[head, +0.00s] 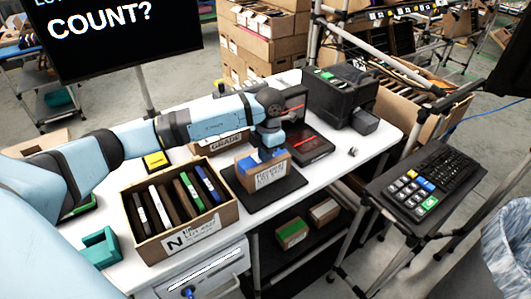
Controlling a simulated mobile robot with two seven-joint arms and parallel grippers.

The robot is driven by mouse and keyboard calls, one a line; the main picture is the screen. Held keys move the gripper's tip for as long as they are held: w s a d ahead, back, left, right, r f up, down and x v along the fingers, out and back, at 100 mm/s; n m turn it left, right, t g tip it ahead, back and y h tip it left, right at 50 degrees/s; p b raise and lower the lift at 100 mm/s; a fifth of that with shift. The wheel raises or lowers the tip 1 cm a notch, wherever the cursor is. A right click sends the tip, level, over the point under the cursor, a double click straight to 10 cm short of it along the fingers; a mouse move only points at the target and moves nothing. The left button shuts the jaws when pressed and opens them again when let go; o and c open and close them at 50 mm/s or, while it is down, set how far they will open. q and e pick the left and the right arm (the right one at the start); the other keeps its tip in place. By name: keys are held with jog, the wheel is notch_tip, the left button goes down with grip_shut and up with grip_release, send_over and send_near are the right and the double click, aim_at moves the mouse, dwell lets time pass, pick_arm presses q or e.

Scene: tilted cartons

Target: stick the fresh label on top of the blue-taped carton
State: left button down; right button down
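A small brown carton (265,178) with blue on its top and a white printed label on its front sits on a black flat platform (290,187) on the white table. My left gripper (270,143) points down right over this carton, close to its top. Its fingertips are too small and too dark to show whether they are open or shut, or whether they touch the carton. I cannot make out a fresh label; the gripper hides part of the carton's top. A black printer-like machine (340,92) stands behind to the right. My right gripper is out of view.
An open carton (187,240) of folders stands left of the platform, with a teal holder (101,247) beside it. A yellow pad (156,160) lies behind. A keyboard stand (424,185) is at the right. A green-taped carton (292,233) sits on the lower shelf.

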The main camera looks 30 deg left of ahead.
pick_arm(q)
jog(key=c, duration=1.3)
grip_release()
jog(key=r+p, duration=0.1)
jog(key=r, duration=1.2)
jog(key=w+r+p, duration=0.1)
jog(key=r, duration=0.5)
jog(key=shift+d+r+p, duration=0.25)
jog(key=shift+r+p, duration=0.1)
jog(key=shift+r, duration=0.05)
